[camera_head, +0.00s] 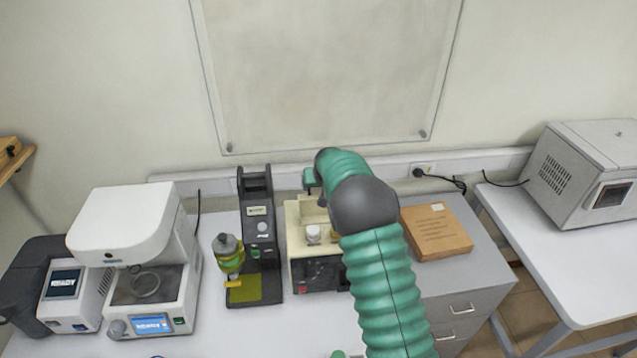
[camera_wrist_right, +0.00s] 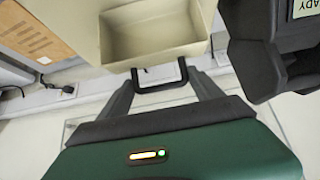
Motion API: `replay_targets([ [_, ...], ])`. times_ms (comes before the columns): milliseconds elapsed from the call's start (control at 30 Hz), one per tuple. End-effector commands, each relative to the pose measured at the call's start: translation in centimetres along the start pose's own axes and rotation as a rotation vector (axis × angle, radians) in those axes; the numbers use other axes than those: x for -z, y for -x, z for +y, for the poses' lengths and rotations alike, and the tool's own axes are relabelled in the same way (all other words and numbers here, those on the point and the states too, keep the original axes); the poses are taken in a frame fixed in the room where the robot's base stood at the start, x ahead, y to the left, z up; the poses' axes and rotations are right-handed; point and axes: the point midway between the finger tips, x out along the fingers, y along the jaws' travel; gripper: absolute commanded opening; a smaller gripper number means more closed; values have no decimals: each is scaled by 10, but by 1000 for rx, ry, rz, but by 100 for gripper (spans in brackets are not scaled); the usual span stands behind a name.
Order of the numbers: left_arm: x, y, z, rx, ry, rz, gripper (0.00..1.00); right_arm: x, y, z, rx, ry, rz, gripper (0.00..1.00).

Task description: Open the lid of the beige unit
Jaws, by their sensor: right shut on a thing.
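The beige unit (camera_head: 295,250) stands on the bench in the middle of the head view, with a dark front and a white round part on top. Its beige lid (camera_head: 312,212) shows at the back of the unit, raised, partly behind my right arm. My right gripper (camera_head: 311,182) is behind and above the unit, mostly hidden by the arm. In the right wrist view my right gripper (camera_wrist_right: 165,86) is shut on the black handle (camera_wrist_right: 160,87), beside a hollow beige part (camera_wrist_right: 150,35). My left gripper is not in view.
A black stand instrument (camera_head: 262,240) is close to the unit's left, with a white machine (camera_head: 120,225) farther left. A brown box (camera_head: 436,230) lies to the right. A grey oven-like box (camera_head: 590,170) sits on another table. The wall is behind.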

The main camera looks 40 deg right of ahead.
Motion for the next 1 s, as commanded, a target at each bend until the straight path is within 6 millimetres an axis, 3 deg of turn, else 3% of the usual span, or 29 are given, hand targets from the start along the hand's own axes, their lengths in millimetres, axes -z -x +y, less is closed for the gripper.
replay_targets([
  [333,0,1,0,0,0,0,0,6,3,1,-2,2,12,2],
  [367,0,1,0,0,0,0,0,6,3,1,-2,2,12,79],
  [400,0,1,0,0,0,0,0,6,3,1,-2,2,10,84],
  [833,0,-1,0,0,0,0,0,1,2,-1,1,2,0,84],
  [1000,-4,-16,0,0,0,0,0,0,25,-2,2,2,4,84],
])
